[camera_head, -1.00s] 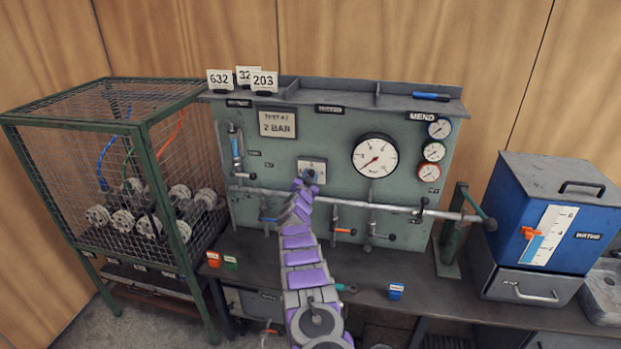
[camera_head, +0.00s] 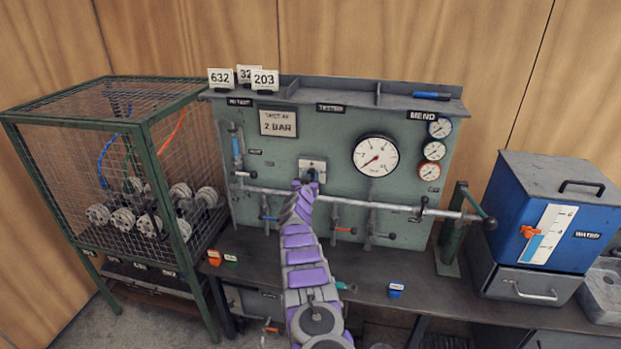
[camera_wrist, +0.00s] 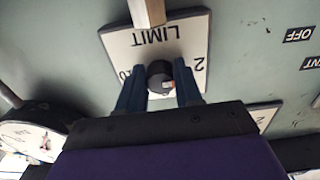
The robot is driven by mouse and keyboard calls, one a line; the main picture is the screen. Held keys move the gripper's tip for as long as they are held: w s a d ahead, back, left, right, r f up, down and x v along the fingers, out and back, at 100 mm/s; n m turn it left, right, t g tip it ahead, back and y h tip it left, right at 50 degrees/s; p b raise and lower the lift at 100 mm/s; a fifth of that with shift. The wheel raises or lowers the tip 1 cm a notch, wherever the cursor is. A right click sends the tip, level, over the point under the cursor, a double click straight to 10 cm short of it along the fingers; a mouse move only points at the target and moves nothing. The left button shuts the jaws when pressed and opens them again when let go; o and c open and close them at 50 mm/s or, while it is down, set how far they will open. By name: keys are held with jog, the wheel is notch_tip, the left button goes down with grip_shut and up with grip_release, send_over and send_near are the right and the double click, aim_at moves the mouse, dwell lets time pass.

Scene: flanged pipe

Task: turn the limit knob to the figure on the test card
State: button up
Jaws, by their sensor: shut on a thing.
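The limit knob (camera_wrist: 158,72) is a small dark round knob on a white plate (camera_wrist: 190,32) marked LIMIT, upside down in the wrist view. A figure 2 shows on the plate's right and a partly covered figure on its left. In the head view my gripper (camera_head: 310,178) covers most of the knob, below the plate's top edge (camera_head: 313,163). The test card (camera_head: 278,123) reads 2 BAR.
A grey pipe (camera_head: 375,204) runs across the green panel (camera_head: 340,130) just below the plate, with several levers. A large gauge (camera_head: 375,156) is to the right. A mesh cage (camera_head: 110,160) stands left and a blue water tank (camera_head: 550,210) right.

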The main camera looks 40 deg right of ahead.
jog(key=shift+w+a+f, duration=0.1)
jog(key=shift+a+f, duration=0.1)
jog(key=shift+f, duration=0.05)
jog(key=o, duration=0.8)
jog(key=shift+w, duration=0.1)
jog(key=shift+o, duration=1.2)
jog(key=shift+d+r, duration=0.2)
jog(key=shift+d, duration=0.05)
jog(key=shift+a, duration=0.1)
jog(key=p+v, duration=0.4)
jog(key=v, duration=1.3)
jog(key=shift+p, duration=0.35)
